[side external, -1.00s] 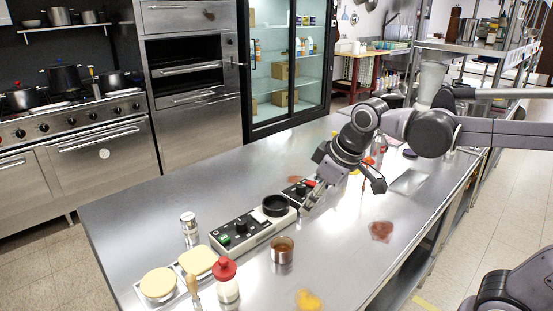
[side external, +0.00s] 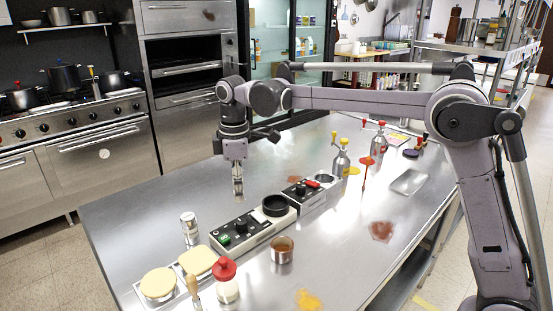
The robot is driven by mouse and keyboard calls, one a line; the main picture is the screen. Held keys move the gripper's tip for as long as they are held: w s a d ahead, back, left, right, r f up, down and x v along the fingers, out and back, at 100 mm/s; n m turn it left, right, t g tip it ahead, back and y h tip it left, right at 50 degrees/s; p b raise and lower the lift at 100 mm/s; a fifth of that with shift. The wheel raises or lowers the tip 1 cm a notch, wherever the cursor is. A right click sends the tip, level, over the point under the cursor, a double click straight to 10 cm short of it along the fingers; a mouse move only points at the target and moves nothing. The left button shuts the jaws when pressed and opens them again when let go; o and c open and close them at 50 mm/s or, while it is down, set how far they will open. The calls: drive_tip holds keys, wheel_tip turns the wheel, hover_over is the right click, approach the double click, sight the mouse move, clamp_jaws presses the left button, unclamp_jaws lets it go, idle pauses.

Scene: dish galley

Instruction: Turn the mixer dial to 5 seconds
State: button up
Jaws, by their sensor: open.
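A long pale unit with a black top panel (side external: 224,232) stands on the steel counter, probably the mixer. It has a green button (side external: 225,240), a black dial (side external: 241,226) and a round black cup-like part (side external: 275,205) at its right end. The dial's marks are too small to read. A smaller unit (side external: 312,199) with a black knob and a red part stands just behind and to the right. My gripper (side external: 238,197) points straight down above and behind the long unit's dial. It is open and empty, apart from the panel.
A small metal cup (side external: 282,250) is right of the long unit. Pump bottles (side external: 341,160) stand farther back. The counter's left back area is clear.

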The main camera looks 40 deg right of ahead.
sight(241, 221)
drive_tip(key=f, duration=1)
drive_tip(key=shift+w+d+f, duration=0.15)
drive_tip(key=shift+w+f, duration=0.05)
drive_tip(key=shift+f, duration=0.15)
clamp_jaws()
